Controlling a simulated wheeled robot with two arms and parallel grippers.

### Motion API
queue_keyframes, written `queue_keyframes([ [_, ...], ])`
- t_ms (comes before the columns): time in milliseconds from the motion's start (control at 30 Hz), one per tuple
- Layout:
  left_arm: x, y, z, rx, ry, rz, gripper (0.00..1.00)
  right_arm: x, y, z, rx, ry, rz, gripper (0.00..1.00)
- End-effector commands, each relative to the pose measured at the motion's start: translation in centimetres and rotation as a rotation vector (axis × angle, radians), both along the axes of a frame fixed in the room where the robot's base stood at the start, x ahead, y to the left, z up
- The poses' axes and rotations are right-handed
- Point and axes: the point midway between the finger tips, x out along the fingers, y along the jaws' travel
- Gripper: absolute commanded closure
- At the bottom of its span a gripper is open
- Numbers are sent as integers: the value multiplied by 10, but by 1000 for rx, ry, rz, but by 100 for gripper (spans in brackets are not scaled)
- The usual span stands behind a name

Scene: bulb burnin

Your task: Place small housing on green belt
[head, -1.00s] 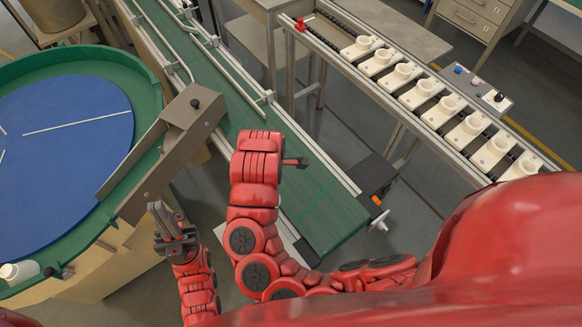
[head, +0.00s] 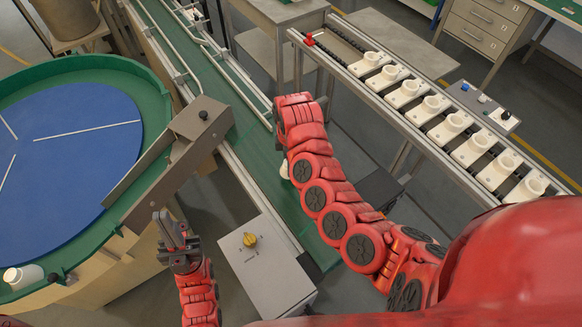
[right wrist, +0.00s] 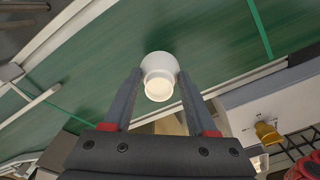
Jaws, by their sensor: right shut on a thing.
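The small housing (right wrist: 158,77), a white cup-like part, is between the fingers of my right gripper (right wrist: 158,88) in the right wrist view. The gripper is shut on it, over the green belt (right wrist: 105,65). In the head view, a bit of the white housing (head: 284,171) shows beside my right arm, over the green belt (head: 245,140). I cannot tell whether it touches the belt. My right fingers are hidden there by the arm. My left gripper (head: 173,229) is by the turntable's near edge, apart from the belt; its finger gap is unclear.
A blue turntable (head: 75,165) with a green rim stands at left, with a white part (head: 22,277) at its edge. A metal chute (head: 170,160) reaches toward the belt. A grey box with a yellow knob (head: 250,240) is beside the belt. A rack (head: 440,150) at right holds several white parts.

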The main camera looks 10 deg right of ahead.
Motion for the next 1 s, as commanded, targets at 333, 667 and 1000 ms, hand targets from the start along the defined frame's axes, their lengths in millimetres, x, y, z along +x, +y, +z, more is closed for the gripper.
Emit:
queue_keyframes([
  [333,0,0,10,0,0,0,100,2,-3,-25,-1,7,-2,95],
  [667,0,0,10,0,0,0,100,2,-2,-36,3,5,-2,30],
  [1000,0,0,10,0,0,0,100,2,-2,-36,2,5,-3,10],
])
